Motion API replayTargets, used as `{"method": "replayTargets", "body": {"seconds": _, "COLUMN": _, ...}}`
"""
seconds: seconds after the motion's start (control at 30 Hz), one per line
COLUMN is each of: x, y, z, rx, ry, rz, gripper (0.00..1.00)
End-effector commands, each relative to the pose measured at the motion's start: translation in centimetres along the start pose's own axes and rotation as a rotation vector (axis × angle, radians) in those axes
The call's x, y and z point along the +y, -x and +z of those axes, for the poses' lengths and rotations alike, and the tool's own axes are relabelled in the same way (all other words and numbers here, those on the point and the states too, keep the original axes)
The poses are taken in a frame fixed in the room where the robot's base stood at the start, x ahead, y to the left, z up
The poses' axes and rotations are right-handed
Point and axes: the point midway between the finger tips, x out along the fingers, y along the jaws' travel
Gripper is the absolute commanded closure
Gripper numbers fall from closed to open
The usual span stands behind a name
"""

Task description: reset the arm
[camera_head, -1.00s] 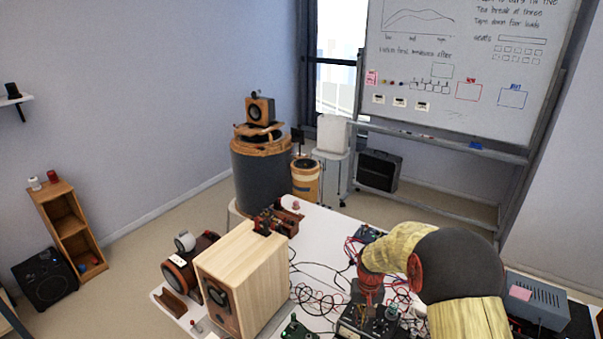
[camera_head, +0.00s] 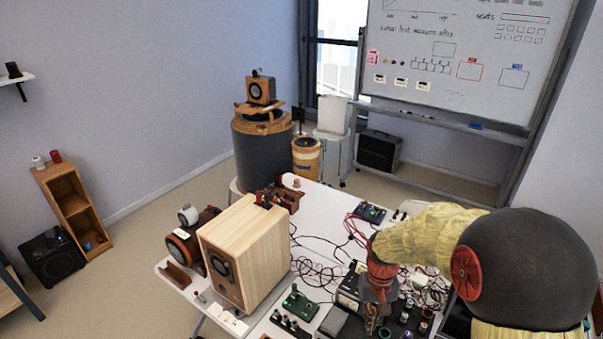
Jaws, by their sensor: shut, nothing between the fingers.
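My arm, with yellow sleeve-like links, a large dark rounded joint and red joint parts, comes in from the right in the head view. Its end points down over the white table (camera_head: 325,210). My gripper (camera_head: 372,322) hangs below the red wrist among the electronics. It is shut, with nothing seen held in it. Its fingertips are small and partly lost against the clutter. I cannot tell whether they touch anything.
A wooden speaker box (camera_head: 245,255) stands left of my gripper. A green device (camera_head: 300,304), a dark boxed device (camera_head: 349,288) and tangled cables (camera_head: 318,270) lie close by. A whiteboard (camera_head: 470,60) stands behind. Floor is open at the left.

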Motion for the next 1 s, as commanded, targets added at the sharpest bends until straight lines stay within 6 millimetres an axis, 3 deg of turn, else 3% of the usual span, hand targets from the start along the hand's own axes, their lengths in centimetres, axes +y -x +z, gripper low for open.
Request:
{"method": "replayTargets", "body": {"seconds": 0.3, "x": 0.2, "y": 4.9, "z": 8.2, "rx": 0.13, "ry": 0.015, "rz": -0.002, "gripper": 1.0}}
{"method": "replayTargets", "body": {"seconds": 0.6, "x": 0.3, "y": 6.2, "z": 15.6, "rx": 0.315, "ry": 0.022, "rz": -0.003, "gripper": 1.0}}
{"method": "replayTargets", "body": {"seconds": 0.8, "x": 0.4, "y": 6.4, "z": 18.7, "rx": 0.476, "ry": 0.022, "rz": -0.005, "gripper": 1.0}}
{"method": "replayTargets", "body": {"seconds": 1.0, "x": 0.4, "y": 7.5, "z": 19.6, "rx": 0.595, "ry": 0.022, "rz": -0.007, "gripper": 1.0}}
